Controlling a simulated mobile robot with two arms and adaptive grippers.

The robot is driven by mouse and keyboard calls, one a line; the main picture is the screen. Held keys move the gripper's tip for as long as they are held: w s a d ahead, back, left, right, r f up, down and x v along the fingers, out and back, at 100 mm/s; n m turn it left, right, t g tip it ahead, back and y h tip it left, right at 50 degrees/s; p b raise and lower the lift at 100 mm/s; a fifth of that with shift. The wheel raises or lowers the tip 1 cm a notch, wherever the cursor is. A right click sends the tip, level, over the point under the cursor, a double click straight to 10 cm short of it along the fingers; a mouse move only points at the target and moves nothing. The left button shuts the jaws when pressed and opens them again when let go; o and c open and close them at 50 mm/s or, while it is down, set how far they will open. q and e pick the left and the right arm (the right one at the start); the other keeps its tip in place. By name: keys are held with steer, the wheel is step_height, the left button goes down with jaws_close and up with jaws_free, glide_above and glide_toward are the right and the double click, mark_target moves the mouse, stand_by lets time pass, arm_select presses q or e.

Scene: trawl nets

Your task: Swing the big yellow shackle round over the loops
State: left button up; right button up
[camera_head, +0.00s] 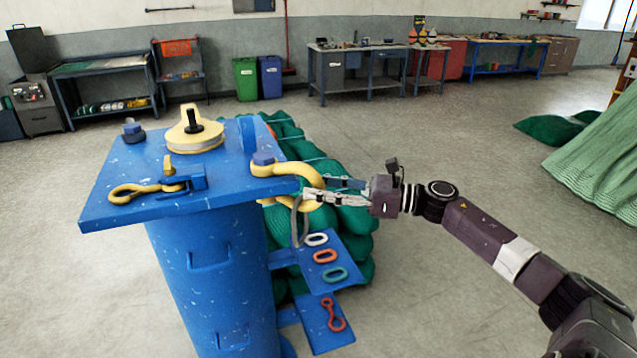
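The big yellow shackle (282,169) is at the right edge of the blue post's top plate (228,181), by a dark blue pin head. Its bow sticks out past the edge and curves down. My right gripper (312,194) reaches in from the right, with its fingers at the bow. One pale finger crosses in front of it; whether the fingers grip it is unclear. A grey loop (295,222) hangs just below the bow and fingertips. What its upper end hangs on is hidden. My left gripper is out of view.
A smaller yellow shackle (133,192) and a yellow sheave (194,141) sit on the plate. Blue side shelves (312,279) hold white, orange and green rings and a red link. Green netting (345,220) is heaped behind. Open floor (440,140) lies to the right.

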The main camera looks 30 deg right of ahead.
steer(key=shift+w+a, duration=0.1)
steer(key=shift+w, duration=0.1)
jaws_close()
stand_by(0.4)
